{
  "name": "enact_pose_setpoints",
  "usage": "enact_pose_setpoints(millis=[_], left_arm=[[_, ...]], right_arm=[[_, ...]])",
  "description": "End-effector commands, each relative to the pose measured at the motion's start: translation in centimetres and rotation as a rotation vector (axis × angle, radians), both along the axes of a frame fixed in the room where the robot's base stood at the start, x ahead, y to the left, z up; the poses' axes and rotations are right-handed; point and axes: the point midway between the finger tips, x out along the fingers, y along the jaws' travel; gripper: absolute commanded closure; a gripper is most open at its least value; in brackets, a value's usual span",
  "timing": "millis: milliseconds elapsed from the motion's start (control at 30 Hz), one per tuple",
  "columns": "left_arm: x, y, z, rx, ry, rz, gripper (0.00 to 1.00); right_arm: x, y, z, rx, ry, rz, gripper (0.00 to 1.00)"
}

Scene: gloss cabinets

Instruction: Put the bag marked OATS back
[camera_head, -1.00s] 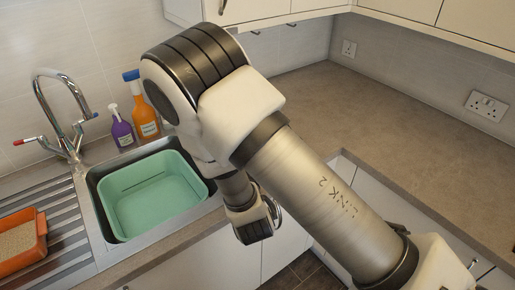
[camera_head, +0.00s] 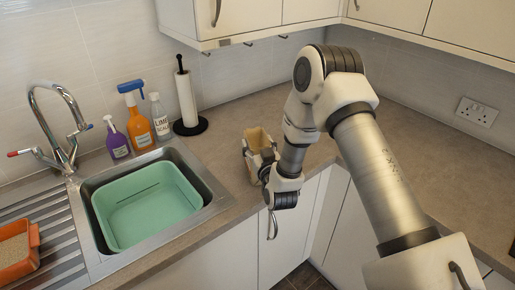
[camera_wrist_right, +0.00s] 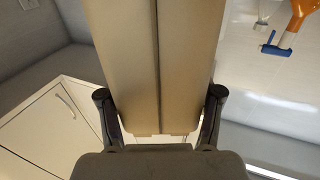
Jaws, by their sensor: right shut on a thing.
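A brown paper bag (camera_head: 259,139) is in my right gripper (camera_head: 262,165), over the worktop to the right of the sink. I cannot tell whether the bag touches the worktop. In the right wrist view the bag (camera_wrist_right: 158,60) fills the middle, with one dark finger of the right gripper (camera_wrist_right: 160,95) on each side of it. The bag's face towards that camera is plain, with a seam down the middle. No OATS marking shows. My left gripper is not in view.
A paper towel roll (camera_head: 187,102) stands behind the sink, beside several bottles, including an orange spray bottle (camera_head: 137,127). A green basin (camera_head: 146,206) sits in the sink. An orange tray (camera_head: 18,250) is on the drainer. Wall cupboards (camera_head: 250,12) hang above. The worktop (camera_head: 440,165) at right is clear.

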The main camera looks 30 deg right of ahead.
Motion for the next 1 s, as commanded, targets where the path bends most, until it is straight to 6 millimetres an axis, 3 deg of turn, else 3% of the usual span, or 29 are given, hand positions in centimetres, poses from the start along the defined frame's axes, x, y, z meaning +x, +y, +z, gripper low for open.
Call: enact_pose_setpoints(millis=[267,300,367,767,1000], left_arm=[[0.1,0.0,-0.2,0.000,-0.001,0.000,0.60],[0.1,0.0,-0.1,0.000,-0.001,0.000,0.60],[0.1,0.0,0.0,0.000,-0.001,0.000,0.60],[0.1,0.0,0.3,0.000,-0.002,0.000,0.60],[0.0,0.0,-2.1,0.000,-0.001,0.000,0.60]], right_arm=[[0.0,0.0,-0.3,0.001,0.001,0.000,1.00],[0.0,0.0,-0.1,0.002,0.002,0.000,0.25],[0.0,0.0,-0.1,0.002,0.002,0.000,0.07],[-0.1,0.1,0.3,0.002,0.002,0.000,0.07],[-5.0,1.7,-0.3,0.002,0.004,0.001,0.07]])
